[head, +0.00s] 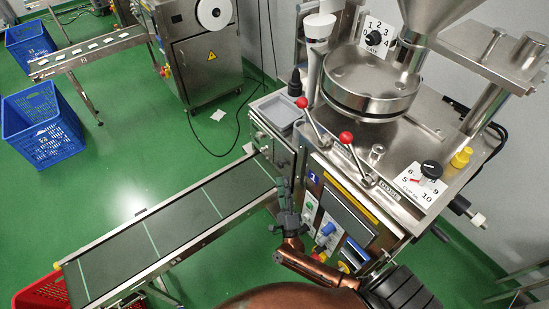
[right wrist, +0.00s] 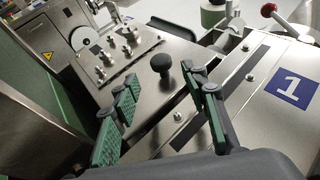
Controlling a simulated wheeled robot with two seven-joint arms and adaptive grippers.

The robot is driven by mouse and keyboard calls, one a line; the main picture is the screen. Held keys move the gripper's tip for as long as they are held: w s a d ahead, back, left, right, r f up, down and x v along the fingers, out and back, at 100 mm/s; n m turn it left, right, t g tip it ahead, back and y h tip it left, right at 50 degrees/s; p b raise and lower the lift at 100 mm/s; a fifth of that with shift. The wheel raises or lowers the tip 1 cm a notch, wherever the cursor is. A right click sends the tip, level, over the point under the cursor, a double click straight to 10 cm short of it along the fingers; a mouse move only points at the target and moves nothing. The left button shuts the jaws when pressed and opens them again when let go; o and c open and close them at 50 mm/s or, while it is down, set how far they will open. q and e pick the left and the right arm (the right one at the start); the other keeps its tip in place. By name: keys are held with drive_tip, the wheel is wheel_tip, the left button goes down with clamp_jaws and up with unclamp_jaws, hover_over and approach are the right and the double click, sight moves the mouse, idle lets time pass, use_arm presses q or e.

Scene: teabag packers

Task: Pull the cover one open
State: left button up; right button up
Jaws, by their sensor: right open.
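A blue label with a white 1 (right wrist: 288,85) sits on a steel panel at the right of the right wrist view. It also shows small on the machine front in the head view (head: 312,178). Beside it, across a dark gap, is a steel plate with a black round knob (right wrist: 162,63); I cannot tell which panel is cover one. My right gripper (right wrist: 163,82) is open and empty, its green-padded fingers spread on either side of the knob's line, with the knob beyond the tips. In the head view it (head: 286,188) is beside the machine's front left corner. My left gripper is out of view.
A dark conveyor (head: 170,228) runs left from the machine. Two red-knobbed levers (head: 346,137) stand above the front panel. Blue crates (head: 42,122) and a red crate (head: 42,293) are on the green floor at left. A second machine (head: 205,55) stands behind.

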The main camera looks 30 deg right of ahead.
sight(280, 168)
drive_tip(key=x, duration=0.7)
drive_tip(key=shift+a+r+p, duration=0.1)
drive_tip(key=shift+p, duration=0.2)
drive_tip(key=shift+w+r, duration=0.15)
drive_tip(key=shift+w, duration=0.1)
drive_tip(key=shift+c, duration=0.2)
drive_tip(key=c, duration=0.8)
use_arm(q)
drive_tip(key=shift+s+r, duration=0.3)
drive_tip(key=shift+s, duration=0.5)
use_arm(e)
clamp_jaws()
